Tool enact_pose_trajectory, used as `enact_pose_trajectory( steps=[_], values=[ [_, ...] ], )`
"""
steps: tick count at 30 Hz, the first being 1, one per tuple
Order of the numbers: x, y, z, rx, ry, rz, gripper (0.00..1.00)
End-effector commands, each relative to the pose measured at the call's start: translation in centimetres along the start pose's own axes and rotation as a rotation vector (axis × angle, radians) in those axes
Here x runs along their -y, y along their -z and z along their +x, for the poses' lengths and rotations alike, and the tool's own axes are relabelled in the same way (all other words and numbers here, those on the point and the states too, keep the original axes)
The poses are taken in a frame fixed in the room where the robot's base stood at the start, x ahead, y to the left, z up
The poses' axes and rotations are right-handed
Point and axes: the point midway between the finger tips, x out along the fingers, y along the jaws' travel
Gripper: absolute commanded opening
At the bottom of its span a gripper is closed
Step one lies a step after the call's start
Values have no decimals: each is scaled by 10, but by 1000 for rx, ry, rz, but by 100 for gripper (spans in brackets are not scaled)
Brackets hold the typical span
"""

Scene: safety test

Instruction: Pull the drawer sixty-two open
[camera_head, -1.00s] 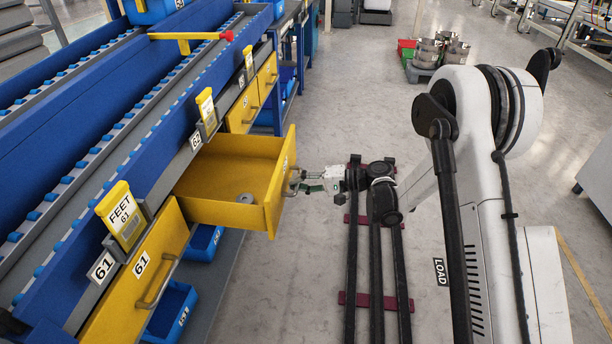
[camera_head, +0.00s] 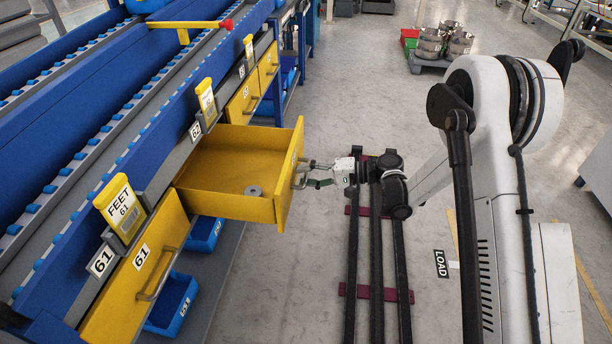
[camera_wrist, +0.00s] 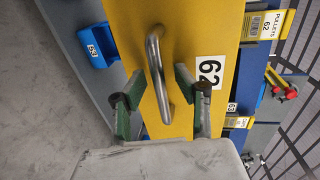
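The yellow drawer 62 (camera_head: 225,207) stands pulled well out from the blue rack in the head view, with a grey ring-shaped part (camera_head: 253,190) inside. Its front, with the label 62, fills the middle of the wrist view (camera_wrist: 180,30). The curved metal handle (camera_head: 300,174) is on that front, and it also shows in the wrist view (camera_wrist: 157,70). My gripper (camera_head: 312,174) is at the handle. In the wrist view its green-sided fingers (camera_wrist: 161,98) are spread wide, with the handle between them, and neither finger visibly presses on it.
Closed drawer 61 (camera_head: 140,270) is at the near left, and other yellow drawers (camera_head: 245,98) are further along. Blue bins (camera_head: 205,233) sit below. The floor between the rack and my arm is clear.

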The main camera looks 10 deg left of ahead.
Motion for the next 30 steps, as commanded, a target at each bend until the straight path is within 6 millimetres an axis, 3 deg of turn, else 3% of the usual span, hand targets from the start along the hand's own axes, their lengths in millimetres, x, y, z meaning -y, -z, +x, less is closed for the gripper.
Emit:
enact_pose_trajectory(
  steps=[8,24,30],
  values=[
    [0,1,-7,-2,0,0,30],
    [0,1,-101,-3,0,0,30],
    [0,0,-118,-1,0,0,30]
  ],
)
